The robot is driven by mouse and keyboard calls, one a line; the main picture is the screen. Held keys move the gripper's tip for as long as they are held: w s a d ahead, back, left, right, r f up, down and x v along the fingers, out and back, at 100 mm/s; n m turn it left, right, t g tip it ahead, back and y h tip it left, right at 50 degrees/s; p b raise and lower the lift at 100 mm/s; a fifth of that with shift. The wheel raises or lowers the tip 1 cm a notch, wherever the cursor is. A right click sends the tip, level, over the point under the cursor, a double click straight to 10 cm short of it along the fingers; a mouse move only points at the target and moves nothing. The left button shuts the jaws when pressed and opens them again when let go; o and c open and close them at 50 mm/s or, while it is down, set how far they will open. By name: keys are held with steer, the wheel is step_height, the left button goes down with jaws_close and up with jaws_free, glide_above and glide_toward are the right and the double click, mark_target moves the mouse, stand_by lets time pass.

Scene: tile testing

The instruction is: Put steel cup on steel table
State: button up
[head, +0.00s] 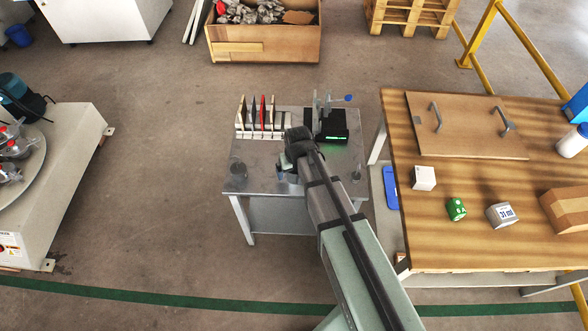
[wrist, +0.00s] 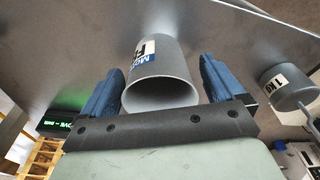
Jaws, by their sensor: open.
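The steel table (head: 262,158) stands in the middle of the head view; its grey top also fills the upper part of the wrist view (wrist: 225,25). A grey metal cup (wrist: 162,78) with a white and blue label lies between my gripper's blue finger pads in the wrist view, its open rim facing the camera. My gripper (wrist: 162,85) is open around the cup, with a gap visible at the right pad. In the head view my gripper (head: 290,160) is low over the table's front half, and my arm hides part of the table.
A grey weight marked 1 KG (wrist: 287,85) stands beside the cup; it also shows in the head view (head: 238,169). A rack (head: 262,125) and a black device (head: 333,128) occupy the table's back.

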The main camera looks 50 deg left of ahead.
steer(key=shift+r, duration=0.15)
step_height(320, 180, up, 12)
steer(key=d, duration=0.1)
steer(key=shift+s+d, duration=0.3)
steer(key=shift+s, duration=0.05)
